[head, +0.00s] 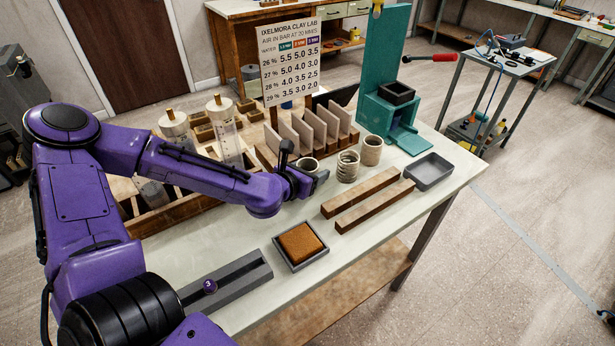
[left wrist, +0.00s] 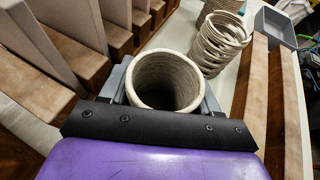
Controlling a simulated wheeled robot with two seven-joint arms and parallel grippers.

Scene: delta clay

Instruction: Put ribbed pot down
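The ribbed pot (head: 307,163) is a pale, finely ringed clay cylinder. It stands upright between the fingers of my left gripper (head: 312,178), at the left end of a row of pots. In the left wrist view I look into the open mouth of the pot (left wrist: 168,82); a grey finger of my left gripper (left wrist: 165,95) lies against each side. The gripper appears shut on it. The pot's foot is hidden, so I cannot tell whether it touches the bench. My right gripper is not in view.
A spiral-ridged pot (head: 347,167) and another pale pot (head: 372,151) stand just right. Boards in a wooden rack (head: 308,135) stand close behind. Two wooden bars (head: 368,199), a grey tray (head: 429,171) and a sponge box (head: 300,245) lie on the pale bench (head: 240,226).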

